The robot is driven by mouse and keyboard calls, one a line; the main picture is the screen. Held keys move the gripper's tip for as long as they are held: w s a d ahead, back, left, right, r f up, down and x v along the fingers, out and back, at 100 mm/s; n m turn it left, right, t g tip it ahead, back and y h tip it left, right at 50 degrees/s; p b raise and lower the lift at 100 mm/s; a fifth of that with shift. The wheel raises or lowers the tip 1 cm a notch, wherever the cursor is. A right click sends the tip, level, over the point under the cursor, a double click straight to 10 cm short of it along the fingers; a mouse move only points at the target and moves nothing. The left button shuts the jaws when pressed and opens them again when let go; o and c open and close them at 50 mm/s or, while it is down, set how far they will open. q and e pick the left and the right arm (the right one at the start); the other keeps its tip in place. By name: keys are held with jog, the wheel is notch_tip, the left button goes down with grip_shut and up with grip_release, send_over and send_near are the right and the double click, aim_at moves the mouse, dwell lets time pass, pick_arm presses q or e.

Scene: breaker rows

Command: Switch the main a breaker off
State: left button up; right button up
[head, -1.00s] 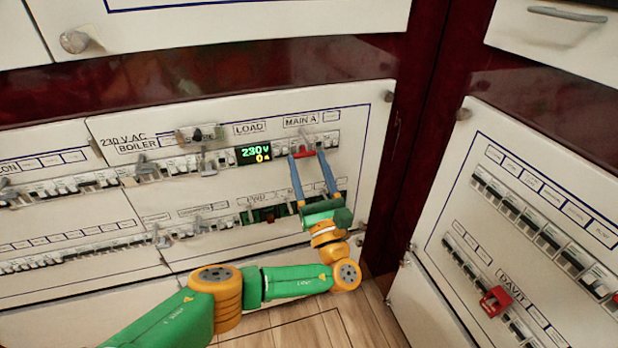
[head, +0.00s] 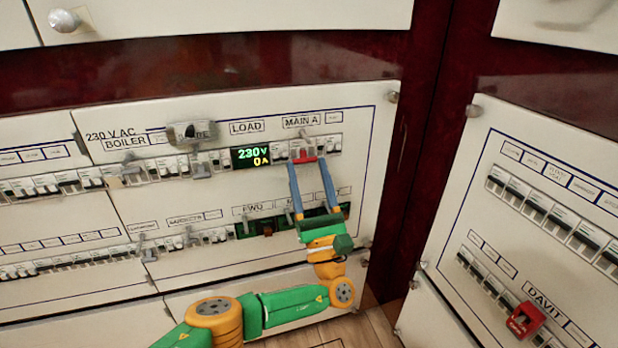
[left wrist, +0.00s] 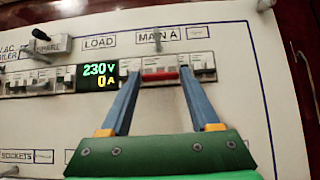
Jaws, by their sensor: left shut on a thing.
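The main A breaker (head: 304,146) sits in the upper row under the MAIN A label (head: 301,121), just right of the lit display (head: 250,157). Its white body has a wide red handle (head: 304,156) low on the front. The handle also shows in the left wrist view (left wrist: 160,76). My left gripper (head: 307,162) reaches up from below, its blue fingers spread wide, one at each end of the red handle, and shut on it. The display reads 230 V and 0 A. My right gripper is out of view.
Small breakers stand close on both sides of the main A breaker. A lower breaker row (head: 213,236) runs behind my left fingers. A round knob (head: 392,97) sticks out at the panel corner.

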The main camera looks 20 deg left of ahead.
pick_arm(q)
jog(key=o, duration=1.4)
jog(key=shift+c, duration=0.2)
jog(key=v, duration=0.7)
jog(key=shift+f, duration=0.1)
